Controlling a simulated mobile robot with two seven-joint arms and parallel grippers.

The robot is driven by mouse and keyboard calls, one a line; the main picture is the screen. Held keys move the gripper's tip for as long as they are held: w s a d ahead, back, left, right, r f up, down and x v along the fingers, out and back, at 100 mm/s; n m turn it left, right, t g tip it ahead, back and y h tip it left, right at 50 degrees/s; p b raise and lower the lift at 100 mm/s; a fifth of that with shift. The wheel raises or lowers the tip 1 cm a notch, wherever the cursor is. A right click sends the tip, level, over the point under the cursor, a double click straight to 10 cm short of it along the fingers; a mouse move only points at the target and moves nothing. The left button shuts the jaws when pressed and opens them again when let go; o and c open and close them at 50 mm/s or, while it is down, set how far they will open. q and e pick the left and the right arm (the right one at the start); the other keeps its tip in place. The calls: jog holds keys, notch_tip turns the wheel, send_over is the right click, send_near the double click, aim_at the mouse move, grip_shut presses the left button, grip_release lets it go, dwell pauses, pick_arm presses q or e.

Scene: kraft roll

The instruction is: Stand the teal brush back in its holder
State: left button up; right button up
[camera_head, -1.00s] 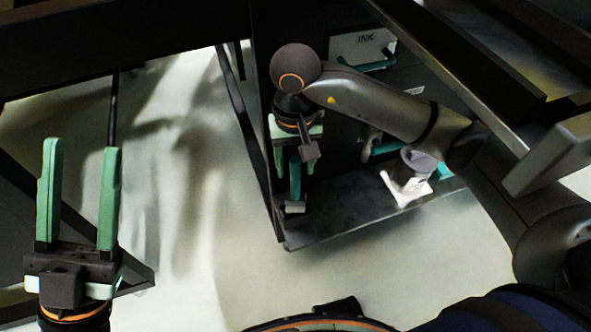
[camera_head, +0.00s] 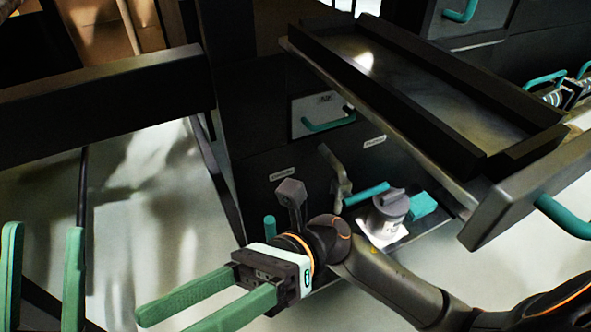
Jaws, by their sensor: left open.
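My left gripper (camera_head: 43,230) is at the lower left edge, its two green fingers upright and apart, with nothing between them. My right gripper (camera_head: 178,318) is at bottom centre, its green fingers apart and pointing left, empty. A slim upright teal piece (camera_head: 270,228) shows just behind the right gripper; its lower part is hidden. A teal bar (camera_head: 366,194) lies level beside a grey cup-like thing (camera_head: 390,207) on a white base. I cannot tell which teal piece is the brush, nor whether the grey thing is its holder. Neither gripper touches them.
A dark cabinet (camera_head: 255,130) with labelled drawers and teal handles stands behind. A long dark tray (camera_head: 440,110) juts out at upper right, above the low shelf. A teal block (camera_head: 422,206) sits by the grey cup. The pale floor at left is open.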

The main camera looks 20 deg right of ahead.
jog(key=w+d+n+t+h, duration=0.2)
jog(key=w+d+n+t, duration=0.1)
jog(key=n+t, duration=0.7)
jog(key=w+d+r+n+t+h, duration=0.1)
jog(key=w+d+n+t+h, duration=0.1)
jog(key=d+n+t, duration=0.4)
jog(key=w+d+r+n+t+h, duration=0.1)
jog(key=d+n+t, duration=0.4)
jog(key=n+t, duration=0.9)
jog(key=w+n+h, duration=0.1)
jog(key=w, duration=0.1)
jog(key=shift+w+r+n+t+h, duration=0.25)
jog(key=shift+w+n+t+h, duration=0.05)
jog(key=shift+w+h, duration=0.1)
